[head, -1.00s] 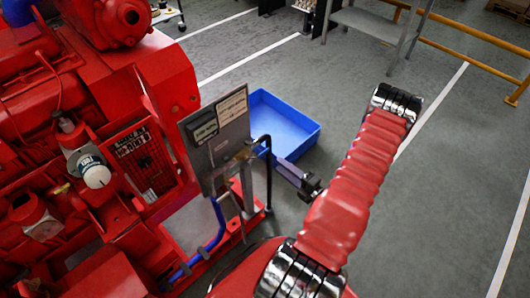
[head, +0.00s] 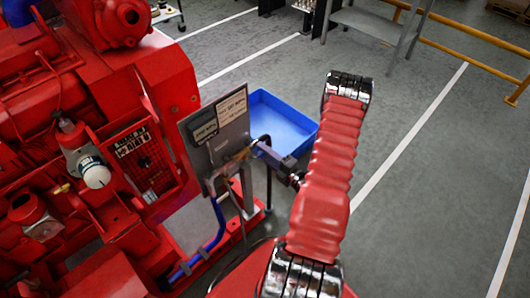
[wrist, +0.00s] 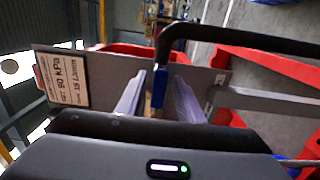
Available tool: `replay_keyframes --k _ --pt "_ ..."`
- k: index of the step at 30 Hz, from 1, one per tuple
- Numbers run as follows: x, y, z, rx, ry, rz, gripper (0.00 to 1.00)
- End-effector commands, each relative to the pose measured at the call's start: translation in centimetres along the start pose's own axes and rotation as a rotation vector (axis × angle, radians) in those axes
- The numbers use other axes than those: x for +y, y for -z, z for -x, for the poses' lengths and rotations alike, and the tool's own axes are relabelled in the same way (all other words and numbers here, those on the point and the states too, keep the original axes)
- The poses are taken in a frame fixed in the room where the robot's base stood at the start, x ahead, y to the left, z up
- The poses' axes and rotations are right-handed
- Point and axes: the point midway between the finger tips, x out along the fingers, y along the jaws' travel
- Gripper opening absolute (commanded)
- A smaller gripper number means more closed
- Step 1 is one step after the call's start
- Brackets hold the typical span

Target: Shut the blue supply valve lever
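The blue supply valve lever (wrist: 158,82) shows in the wrist view as a narrow blue piece near the grey panel (wrist: 115,78). My gripper (wrist: 160,88) has its two fingers apart, one on each side of the lever, with a visible gap. I cannot tell whether either finger touches it. In the head view my gripper (head: 258,149) reaches from the right to the right edge of the upright panel (head: 215,140). There the lever is too small and covered to make out.
A black bent pipe (wrist: 240,38) passes close above and right of my fingers. A blue tray (head: 298,138) lies on the floor behind. The red pumpset (head: 160,75) fills the left. Open grey floor lies to the right.

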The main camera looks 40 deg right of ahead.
Motion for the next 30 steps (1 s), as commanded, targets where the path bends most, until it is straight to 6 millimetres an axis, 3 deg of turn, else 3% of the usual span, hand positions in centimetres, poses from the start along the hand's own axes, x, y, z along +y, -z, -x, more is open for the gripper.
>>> replay_keyframes --k 8,22,30 --pt "0.0 0.0 -0.11 0.0 0.0 0.0 0.34" --pt "-0.04 0.01 -0.08 0.0 0.001 -0.001 0.01" --pt "-0.1 0.01 -0.06 0.0 0.003 -0.001 0.0"
